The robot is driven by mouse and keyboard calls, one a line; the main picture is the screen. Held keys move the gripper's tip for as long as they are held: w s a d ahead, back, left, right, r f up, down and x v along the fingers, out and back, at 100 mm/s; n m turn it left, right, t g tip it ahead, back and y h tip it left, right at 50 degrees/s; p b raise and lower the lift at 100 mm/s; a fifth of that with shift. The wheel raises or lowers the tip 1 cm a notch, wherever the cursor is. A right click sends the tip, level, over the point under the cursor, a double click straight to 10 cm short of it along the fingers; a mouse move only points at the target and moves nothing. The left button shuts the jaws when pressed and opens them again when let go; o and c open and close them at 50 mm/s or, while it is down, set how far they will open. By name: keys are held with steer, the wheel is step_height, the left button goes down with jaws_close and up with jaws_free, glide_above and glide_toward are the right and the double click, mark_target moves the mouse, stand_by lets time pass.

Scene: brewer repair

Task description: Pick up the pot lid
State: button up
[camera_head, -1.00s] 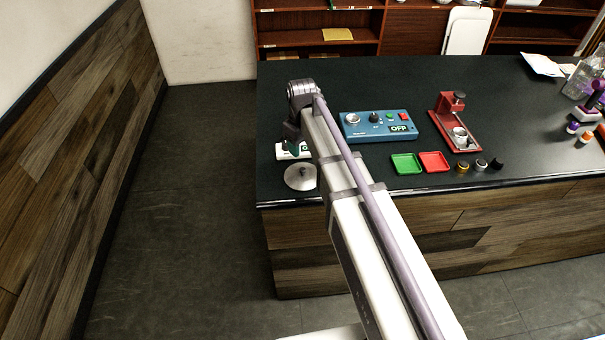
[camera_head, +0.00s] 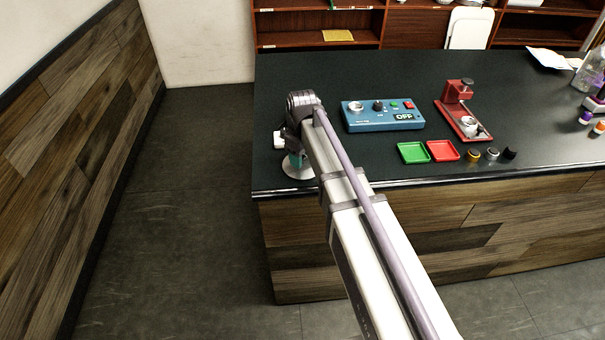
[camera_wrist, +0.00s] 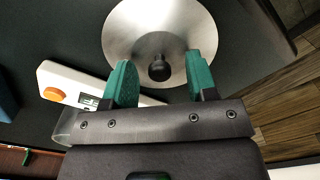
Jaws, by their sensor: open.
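The pot lid (camera_wrist: 150,25) is a round, silvery metal disc with a dark round knob (camera_wrist: 159,69) at its middle. It lies on the black counter near the left front corner. In the head view the lid (camera_head: 298,172) is partly hidden by my arm and gripper. My gripper (camera_wrist: 160,75) has two green fingers, open, one on each side of the knob, over the lid. The fingers appear apart from the knob. I cannot tell how high the fingertips are above the lid. In the head view the gripper (camera_head: 293,160) shows only in part.
A white device with an orange knob (camera_wrist: 53,94) lies beside the lid, near the left finger. A blue control box (camera_head: 383,116), a red stand (camera_head: 462,110), a green tray (camera_head: 413,152) and a red tray (camera_head: 443,151) stand farther right. The counter's edge is close to the lid.

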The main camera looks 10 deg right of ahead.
steer(key=shift+f, duration=0.75)
steer(key=shift+r, duration=0.25)
jaws_close()
step_height(320, 180, up, 10)
steer(key=p, duration=1)
steer(key=shift+r+p, duration=0.15)
steer(key=shift+p, duration=0.15)
steer(key=w+d+r+p, duration=0.1)
steer(key=w+d, duration=0.1)
steer(key=w, duration=0.8)
steer(key=w+d+r+p, duration=0.1)
steer(key=w+d, duration=0.1)
steer(key=w, duration=0.9)
steer(key=shift+w+r+p, duration=0.15)
steer(key=shift+r+p, duration=0.2)
